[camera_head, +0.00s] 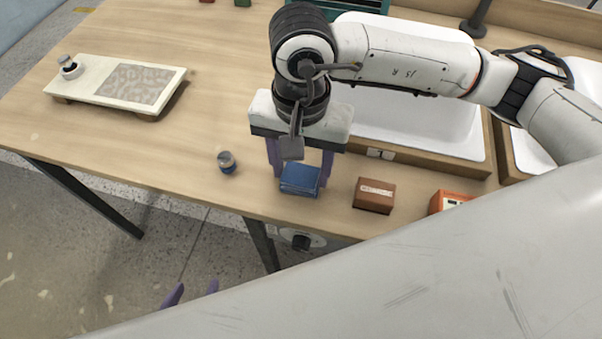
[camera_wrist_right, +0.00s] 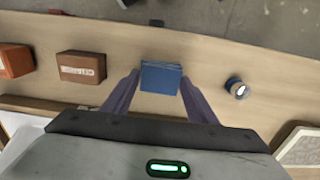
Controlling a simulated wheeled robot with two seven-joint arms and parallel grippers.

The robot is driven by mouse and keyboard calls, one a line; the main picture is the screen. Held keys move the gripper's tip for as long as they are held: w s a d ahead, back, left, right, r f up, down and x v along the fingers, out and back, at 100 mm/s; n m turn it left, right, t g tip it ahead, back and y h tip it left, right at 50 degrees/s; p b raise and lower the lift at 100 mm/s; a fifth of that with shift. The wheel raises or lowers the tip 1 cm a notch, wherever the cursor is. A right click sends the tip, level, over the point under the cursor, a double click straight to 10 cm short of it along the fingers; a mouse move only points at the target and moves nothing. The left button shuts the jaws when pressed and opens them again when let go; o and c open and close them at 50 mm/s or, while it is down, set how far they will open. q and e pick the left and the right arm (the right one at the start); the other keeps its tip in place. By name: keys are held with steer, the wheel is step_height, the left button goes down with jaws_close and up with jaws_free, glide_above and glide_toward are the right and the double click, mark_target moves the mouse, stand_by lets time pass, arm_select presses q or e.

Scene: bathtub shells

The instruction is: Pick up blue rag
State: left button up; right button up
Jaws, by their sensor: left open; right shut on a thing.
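The blue rag (camera_head: 300,179) is a small folded block near the front edge of the wooden table. My right gripper (camera_head: 299,170) reaches down from above with its purple fingers on either side of the rag. In the right wrist view the rag (camera_wrist_right: 161,77) lies between the two fingertips, and the gripper is shut on it. I cannot tell whether the rag is off the table. My left gripper (camera_head: 190,293) shows only as purple fingertips, apart and empty, below the table's front edge; my large pale arm link hides the rest.
A small blue-banded jar (camera_head: 226,162) stands left of the rag, and a brown box (camera_head: 374,195) and an orange box (camera_head: 449,201) stand to its right. A white basin (camera_head: 420,135) is behind. A pale board (camera_head: 95,82) lies at the left. The table between board and jar is clear.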

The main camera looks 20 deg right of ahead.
mark_target(301, 174)
step_height(301, 174, up, 10)
stand_by(0.6)
